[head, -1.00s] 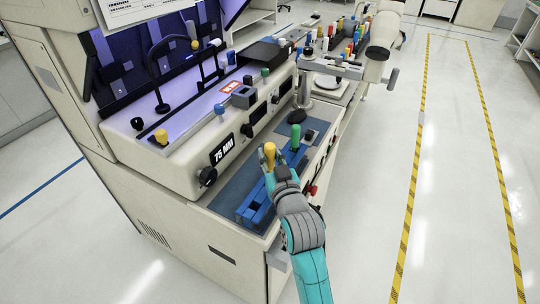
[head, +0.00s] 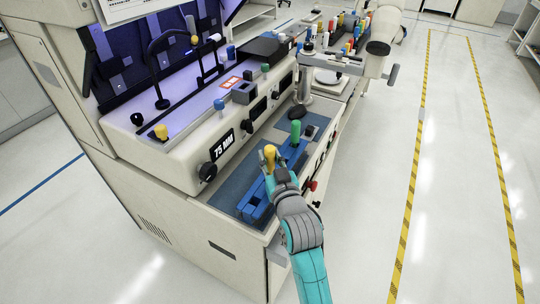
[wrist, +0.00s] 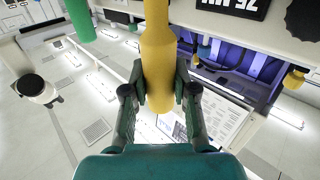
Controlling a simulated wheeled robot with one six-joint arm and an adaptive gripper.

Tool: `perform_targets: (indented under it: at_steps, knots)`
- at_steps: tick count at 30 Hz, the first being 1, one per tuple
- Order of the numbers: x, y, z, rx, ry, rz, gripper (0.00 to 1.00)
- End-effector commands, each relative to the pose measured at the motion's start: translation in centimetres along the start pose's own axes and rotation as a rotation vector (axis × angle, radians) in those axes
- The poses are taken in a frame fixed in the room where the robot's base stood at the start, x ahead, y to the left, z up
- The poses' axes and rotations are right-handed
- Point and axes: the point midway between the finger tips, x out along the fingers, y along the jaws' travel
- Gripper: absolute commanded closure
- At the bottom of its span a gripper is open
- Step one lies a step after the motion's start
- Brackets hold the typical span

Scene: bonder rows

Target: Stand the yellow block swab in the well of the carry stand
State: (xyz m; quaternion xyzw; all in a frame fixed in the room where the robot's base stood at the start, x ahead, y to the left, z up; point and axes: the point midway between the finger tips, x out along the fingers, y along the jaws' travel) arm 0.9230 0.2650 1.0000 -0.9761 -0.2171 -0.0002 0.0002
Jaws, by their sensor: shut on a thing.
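My gripper (head: 271,165) is shut on the yellow block swab (head: 269,154), which is upright in the head view. In the wrist view the yellow block swab (wrist: 158,55) sits between both fingers (wrist: 160,95). The blue carry stand (head: 251,211) lies on the low shelf of the machine, with its near end showing a dark opening. The gripper and swab overlap the stand's middle in the head view. Its lower end is hidden by my gripper, and I cannot tell the height above the stand. A green swab (head: 295,132) stands upright just beyond.
Another yellow-topped piece (head: 161,132) stands on the machine's upper ledge. A black knob (head: 208,172) and the "75 MM" label (head: 222,146) are on the front panel beside the shelf. A red button (head: 312,185) is at the shelf's right edge. The floor to the right is clear.

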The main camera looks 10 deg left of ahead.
Motion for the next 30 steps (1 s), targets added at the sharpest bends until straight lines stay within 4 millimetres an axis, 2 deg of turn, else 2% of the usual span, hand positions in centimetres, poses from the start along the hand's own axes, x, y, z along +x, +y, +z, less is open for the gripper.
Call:
perform_targets:
  at_steps: [30]
  knots:
    - [0.0, 0.0, 2.6, 0.000, -0.001, 0.000, 1.00]
